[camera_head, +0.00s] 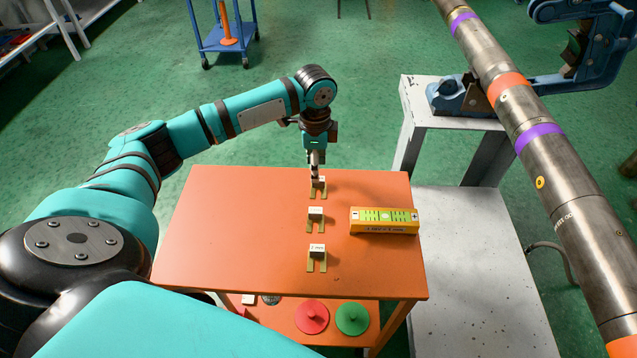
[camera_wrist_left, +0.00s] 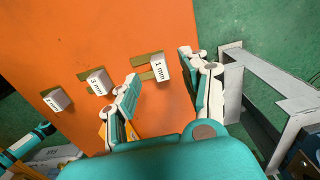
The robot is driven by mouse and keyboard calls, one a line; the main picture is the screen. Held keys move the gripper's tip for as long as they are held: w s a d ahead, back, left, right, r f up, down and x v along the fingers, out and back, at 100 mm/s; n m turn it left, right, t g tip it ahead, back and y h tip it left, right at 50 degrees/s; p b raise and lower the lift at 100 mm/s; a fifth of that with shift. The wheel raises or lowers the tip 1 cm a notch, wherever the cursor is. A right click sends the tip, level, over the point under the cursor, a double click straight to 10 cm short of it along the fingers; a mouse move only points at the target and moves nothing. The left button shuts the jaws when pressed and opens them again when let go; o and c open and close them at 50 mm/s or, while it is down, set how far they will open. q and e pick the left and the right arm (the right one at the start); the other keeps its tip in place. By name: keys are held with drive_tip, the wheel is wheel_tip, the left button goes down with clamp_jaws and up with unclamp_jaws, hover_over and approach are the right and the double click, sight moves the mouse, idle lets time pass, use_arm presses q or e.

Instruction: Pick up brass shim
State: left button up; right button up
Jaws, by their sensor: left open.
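Three brass shims with white labelled blocks stand in a row on the orange table: the far shim (camera_head: 319,188), the middle shim (camera_head: 316,219) and the near shim (camera_head: 317,258). In the left wrist view, the far one reads "1 mm" (camera_wrist_left: 159,68); the middle one (camera_wrist_left: 97,82) and near one (camera_wrist_left: 57,99) have labels too small to read surely. My left gripper (camera_head: 316,172) points down at the far shim, partly covering it. In the wrist view its open fingers (camera_wrist_left: 160,70) are on either side of that shim; contact cannot be told. My right gripper is out of view.
A yellow level (camera_head: 384,229) lies right of the shims on the orange table (camera_head: 230,230). Red (camera_head: 311,318) and green (camera_head: 352,319) discs sit on the lower shelf. A pale metal stand (camera_head: 465,250) and large pipe (camera_head: 560,180) are at right. The table's left half is clear.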

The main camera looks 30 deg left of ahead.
sight(318, 187)
use_arm(q)
wheel_tip(318, 187, down, 4)
drive_tip(key=shift+r, duration=0.1)
drive_tip(key=shift+f, duration=0.4)
clamp_jaws()
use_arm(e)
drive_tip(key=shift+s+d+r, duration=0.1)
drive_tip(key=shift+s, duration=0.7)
